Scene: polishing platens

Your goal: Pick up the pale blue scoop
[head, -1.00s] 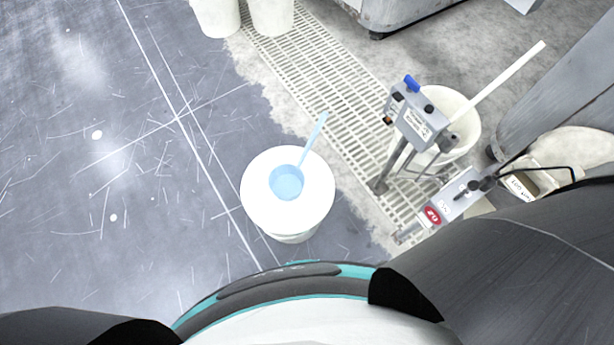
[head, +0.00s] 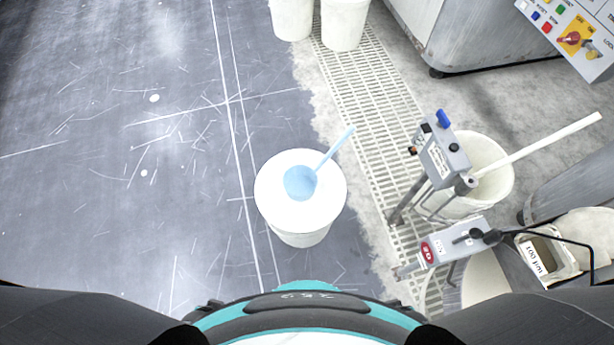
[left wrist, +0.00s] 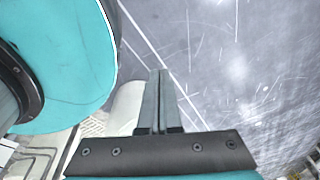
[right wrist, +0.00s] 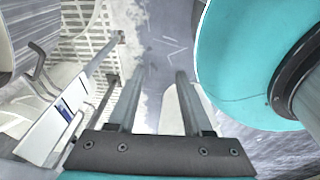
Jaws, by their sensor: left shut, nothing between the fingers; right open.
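The pale blue scoop (head: 301,182) lies on the white lid of a round white bucket (head: 273,213) in the head view. Its bowl is near the lid's middle and its handle sticks out past the rim to the upper right. Neither gripper shows in the head view. In the left wrist view my left gripper (left wrist: 160,75) is shut and empty, with part of a white container (left wrist: 126,106) beside it. In the right wrist view my right gripper (right wrist: 158,78) is open and empty, with a white rounded shape partly behind its right finger. The scoop shows in neither wrist view.
A grey device on a stand (head: 440,155) and a white bucket with a pale stick (head: 490,185) stand right of the scoop. A drain grating (head: 375,100) runs along the floor. Two white bins (head: 344,25) stand at the back. The floor at left is clear.

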